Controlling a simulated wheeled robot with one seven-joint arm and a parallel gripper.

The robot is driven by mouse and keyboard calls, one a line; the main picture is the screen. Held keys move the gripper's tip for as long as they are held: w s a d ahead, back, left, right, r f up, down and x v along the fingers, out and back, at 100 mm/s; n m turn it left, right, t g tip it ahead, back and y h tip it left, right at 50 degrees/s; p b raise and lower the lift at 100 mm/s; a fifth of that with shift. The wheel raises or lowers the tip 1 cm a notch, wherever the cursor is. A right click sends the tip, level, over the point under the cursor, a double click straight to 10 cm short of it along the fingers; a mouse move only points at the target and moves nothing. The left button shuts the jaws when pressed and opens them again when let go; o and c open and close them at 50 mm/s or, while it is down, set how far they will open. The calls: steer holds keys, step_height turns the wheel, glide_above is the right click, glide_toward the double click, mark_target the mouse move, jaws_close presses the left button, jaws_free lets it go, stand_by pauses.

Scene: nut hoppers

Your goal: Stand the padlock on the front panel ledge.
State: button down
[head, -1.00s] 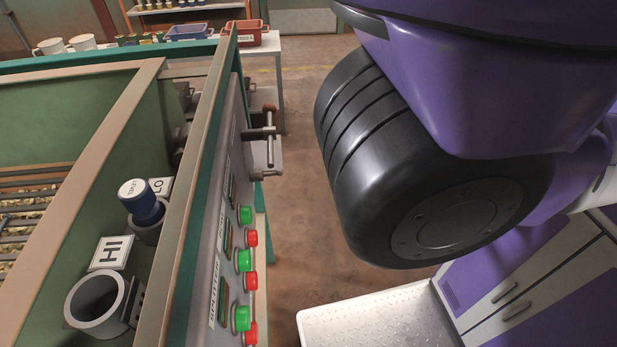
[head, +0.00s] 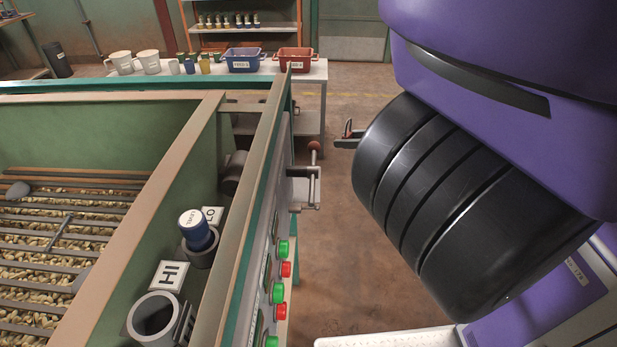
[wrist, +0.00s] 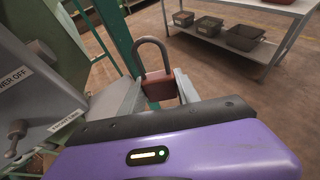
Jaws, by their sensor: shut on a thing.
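The padlock has a reddish-brown body (wrist: 160,88) and a dark shackle that points up in the wrist view. My gripper (wrist: 158,92) is shut on its body, one grey finger on each side. In the head view my gripper (head: 346,142) shows small beside my dark arm joint, with the padlock (head: 348,127) partly visible at it. It is right of the panel and apart from it. In the wrist view, a labelled grey panel (wrist: 35,78) stands at left.
Green and red buttons (head: 281,270) line the panel below the ledge. A blue level plug (head: 195,229) sits in the LO socket; the HI socket (head: 155,318) is empty. A bench with bins (head: 295,58) stands behind. Open floor lies right of the panel.

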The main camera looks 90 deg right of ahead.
steer(key=s+d+m+g+h, duration=0.2)
steer(key=s+d+m, duration=0.1)
steer(key=p, duration=0.5)
glide_above(308, 187)
steer(key=shift+s+d+f+h, duration=0.15)
steer(key=shift+s+d+h, duration=0.15)
steer(key=shift+s+d, duration=0.05)
steer(key=shift+w+a+f+g, duration=0.1)
steer(key=shift+f+g, duration=0.05)
steer(key=shift+f, duration=0.4)
steer(key=shift+w+a+f+g, duration=0.1)
steer(key=shift+f+g, duration=0.05)
steer(key=shift+f, duration=0.4)
step_height(308, 187, down, 5)
steer(key=shift+r, duration=0.2)
steer(key=shift+w+a+f, duration=0.1)
steer(key=shift+w, duration=0.1)
steer(key=shift+f, duration=0.15)
